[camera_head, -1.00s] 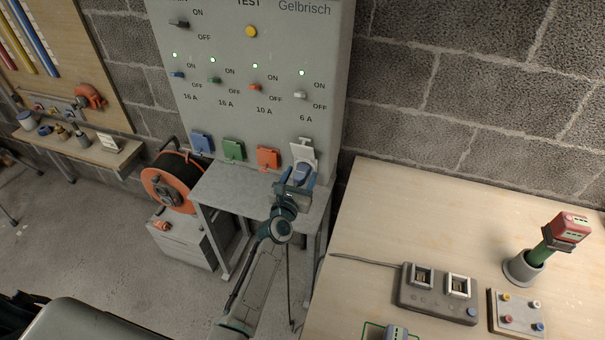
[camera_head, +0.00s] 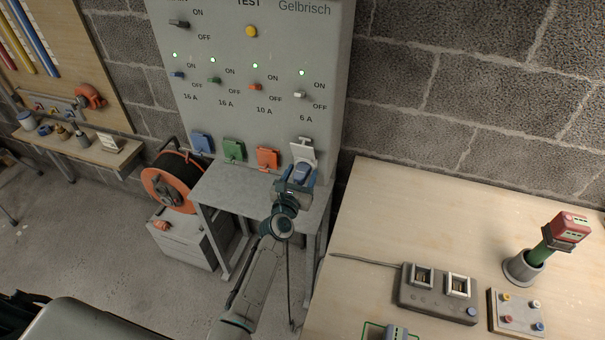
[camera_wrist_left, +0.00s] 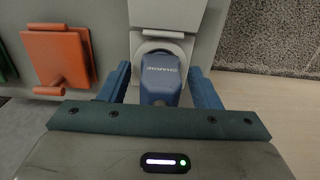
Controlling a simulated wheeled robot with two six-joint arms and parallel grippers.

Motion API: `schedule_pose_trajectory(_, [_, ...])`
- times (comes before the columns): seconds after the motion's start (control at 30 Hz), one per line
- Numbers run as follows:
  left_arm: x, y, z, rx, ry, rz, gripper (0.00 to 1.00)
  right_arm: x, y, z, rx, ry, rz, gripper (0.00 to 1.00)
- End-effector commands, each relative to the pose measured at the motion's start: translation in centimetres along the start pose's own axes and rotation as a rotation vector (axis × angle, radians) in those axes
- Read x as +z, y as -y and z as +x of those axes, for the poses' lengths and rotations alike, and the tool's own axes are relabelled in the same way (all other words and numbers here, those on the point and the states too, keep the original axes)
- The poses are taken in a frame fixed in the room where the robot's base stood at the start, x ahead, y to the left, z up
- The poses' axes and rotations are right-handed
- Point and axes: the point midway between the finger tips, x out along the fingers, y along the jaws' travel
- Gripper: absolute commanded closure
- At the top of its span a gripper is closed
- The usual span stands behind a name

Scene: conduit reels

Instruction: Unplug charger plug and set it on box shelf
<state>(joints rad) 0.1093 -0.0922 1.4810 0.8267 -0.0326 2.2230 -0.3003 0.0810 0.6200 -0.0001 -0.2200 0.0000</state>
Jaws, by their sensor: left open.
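The blue charger plug (camera_wrist_left: 160,76) sits in the white socket at the right end of the panel's socket row. The socket's white lid (camera_head: 303,152) is raised above it. In the head view the plug (camera_head: 301,171) shows just beyond my left gripper (camera_head: 297,180). In the left wrist view, my left gripper (camera_wrist_left: 161,88) is open, with one blue finger on each side of the plug; I cannot tell whether they touch it. The box shelf (camera_head: 258,196) is the grey ledge under the sockets, partly hidden by my arm. My right gripper is not in view.
Blue, green and orange (camera_head: 268,158) socket covers line the panel left of the plug. An orange cable reel (camera_head: 172,184) stands left of the shelf. A wooden table (camera_head: 400,215) on the right holds a grey device (camera_head: 437,292) and a cup with a red-headed tool.

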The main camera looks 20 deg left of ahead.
Motion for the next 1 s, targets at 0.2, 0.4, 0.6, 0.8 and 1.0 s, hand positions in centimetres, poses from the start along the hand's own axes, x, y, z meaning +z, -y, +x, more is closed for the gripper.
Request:
schedule_pose_trajectory(0.2, [0.0,0.01,-0.01,0.0,0.0,-0.001,0.43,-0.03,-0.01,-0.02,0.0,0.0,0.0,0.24])
schedule_pose_trajectory(0.4, [0.0,0.0,0.0,0.0,0.0,0.0,0.43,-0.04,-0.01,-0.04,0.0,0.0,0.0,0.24])
schedule_pose_trajectory(0.6, [-0.01,0.0,0.0,0.0,0.0,0.0,0.78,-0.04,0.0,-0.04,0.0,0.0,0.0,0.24])
schedule_pose_trajectory(0.8, [0.02,0.0,-0.03,0.0,0.0,0.0,1.0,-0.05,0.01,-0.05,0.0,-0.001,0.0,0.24])
schedule_pose_trajectory(1.0, [-0.02,0.0,-0.71,0.0,0.0,-0.001,1.0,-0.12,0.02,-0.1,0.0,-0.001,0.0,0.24])
